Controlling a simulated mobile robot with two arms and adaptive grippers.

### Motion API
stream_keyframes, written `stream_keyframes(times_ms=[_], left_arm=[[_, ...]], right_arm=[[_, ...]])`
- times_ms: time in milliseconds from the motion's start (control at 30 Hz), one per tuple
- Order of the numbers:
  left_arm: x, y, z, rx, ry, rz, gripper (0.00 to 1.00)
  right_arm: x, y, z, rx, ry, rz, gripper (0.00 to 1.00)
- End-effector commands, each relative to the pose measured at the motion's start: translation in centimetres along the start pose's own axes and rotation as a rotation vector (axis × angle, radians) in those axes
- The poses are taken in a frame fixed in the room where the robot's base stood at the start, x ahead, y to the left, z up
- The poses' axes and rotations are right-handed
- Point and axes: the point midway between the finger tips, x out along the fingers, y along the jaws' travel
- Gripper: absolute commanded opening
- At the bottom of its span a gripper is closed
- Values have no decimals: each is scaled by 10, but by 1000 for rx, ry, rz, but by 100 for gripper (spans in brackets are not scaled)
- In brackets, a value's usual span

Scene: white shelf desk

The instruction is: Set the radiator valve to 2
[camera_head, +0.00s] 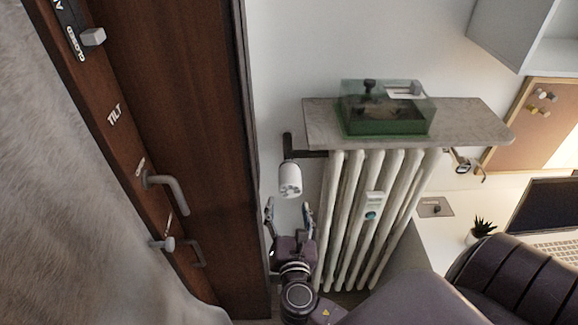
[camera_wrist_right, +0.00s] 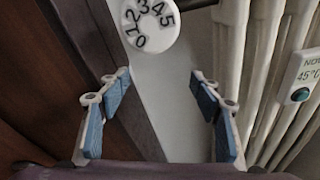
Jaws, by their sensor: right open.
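The radiator valve is a white round knob (camera_head: 290,181) on a dark pipe at the upper left of the radiator. In the right wrist view the knob (camera_wrist_right: 150,25) shows its face at the top, with black numbers from 0 to 5 around it. I cannot make out a pointer mark, so its setting is unclear. My right gripper (camera_head: 288,206) is open and empty just below the knob, not touching it. In the right wrist view its blue-padded fingers (camera_wrist_right: 160,80) are spread apart, with the knob beyond them. My left gripper is not in view.
The white ribbed radiator (camera_head: 352,215) stands close to the right of my gripper, carrying a small display (camera_head: 373,205). A stone shelf (camera_head: 465,122) above it bears a green glass tank (camera_head: 388,110). A brown wooden frame (camera_head: 190,100) with handles is close on the left.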

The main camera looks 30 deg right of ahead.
Motion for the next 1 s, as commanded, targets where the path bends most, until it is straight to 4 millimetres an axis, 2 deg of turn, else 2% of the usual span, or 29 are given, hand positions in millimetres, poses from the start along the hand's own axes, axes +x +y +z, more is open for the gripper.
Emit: stream_keyframes(times_ms=[33,100,233,367,700,1000], left_arm=[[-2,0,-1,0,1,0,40],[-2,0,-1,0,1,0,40],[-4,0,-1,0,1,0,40],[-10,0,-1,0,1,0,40],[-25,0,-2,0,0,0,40],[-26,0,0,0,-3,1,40]], right_arm=[[-4,6,24,-29,-47,4,59],[-7,10,46,-62,-96,4,59],[-8,14,66,-91,-139,2,59],[6,15,72,-97,-146,2,59],[56,15,77,-95,-143,3,59],[67,14,76,-92,-140,3,59]])
